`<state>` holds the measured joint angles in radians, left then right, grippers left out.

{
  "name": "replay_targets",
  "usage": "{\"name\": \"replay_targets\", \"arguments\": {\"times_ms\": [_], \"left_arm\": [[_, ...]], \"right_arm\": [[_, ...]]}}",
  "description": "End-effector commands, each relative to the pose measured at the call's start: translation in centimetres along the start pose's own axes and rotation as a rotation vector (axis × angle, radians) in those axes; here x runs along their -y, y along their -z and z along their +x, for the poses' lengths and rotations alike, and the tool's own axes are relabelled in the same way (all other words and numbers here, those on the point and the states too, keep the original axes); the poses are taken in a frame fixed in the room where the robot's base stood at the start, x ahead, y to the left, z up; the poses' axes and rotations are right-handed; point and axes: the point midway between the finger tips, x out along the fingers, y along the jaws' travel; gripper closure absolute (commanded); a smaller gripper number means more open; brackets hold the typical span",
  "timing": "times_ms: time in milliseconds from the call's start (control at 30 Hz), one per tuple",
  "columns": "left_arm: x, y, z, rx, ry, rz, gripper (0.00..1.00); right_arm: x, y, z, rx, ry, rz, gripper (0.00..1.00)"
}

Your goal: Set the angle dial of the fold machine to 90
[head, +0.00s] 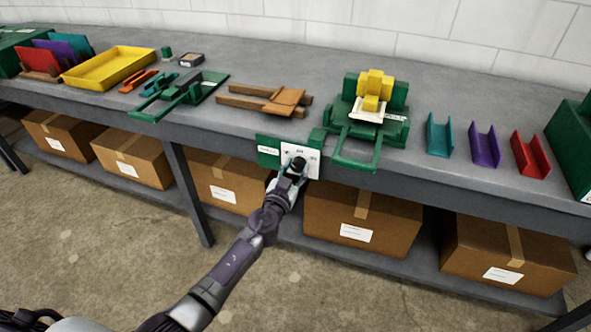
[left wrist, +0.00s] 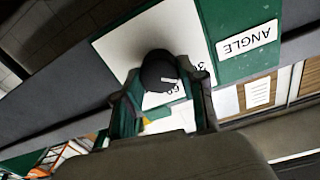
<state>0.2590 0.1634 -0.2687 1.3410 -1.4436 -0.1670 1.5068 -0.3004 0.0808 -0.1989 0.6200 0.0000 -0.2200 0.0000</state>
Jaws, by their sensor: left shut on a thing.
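The fold machine (head: 369,128) is a green frame with yellow blocks on top, on the bench. Its angle dial is a black knob (left wrist: 160,71) on a white plate (head: 313,158), set in a green panel (head: 268,151) on the bench's front edge. A label reading ANGLE (left wrist: 247,40) sits beside the plate. My left gripper (head: 294,172) is at the plate, its fingers on either side of the knob and shut on it. In the left wrist view a short white mark shows on the knob near the 60; its exact setting is unclear. The 90 is not readable there. My right gripper is not in view.
On the bench stand a yellow tray (head: 75,79), a green frame tool (head: 180,98), brown wooden pieces (head: 265,100), and teal (head: 439,137), purple (head: 485,147) and red (head: 530,155) channels. Cardboard boxes (head: 360,218) fill the shelf below. The floor in front is clear.

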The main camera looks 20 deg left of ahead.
Motion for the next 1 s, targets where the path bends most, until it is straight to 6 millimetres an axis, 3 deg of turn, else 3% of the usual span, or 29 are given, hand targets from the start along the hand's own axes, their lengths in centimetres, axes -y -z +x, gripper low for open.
{"name": "replay_targets", "arguments": {"times_ms": [1000], "left_arm": [[-0.2,-0.2,0.0,0.019,-0.002,0.932,0.94]], "right_arm": [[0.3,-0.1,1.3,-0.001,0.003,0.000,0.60]]}}
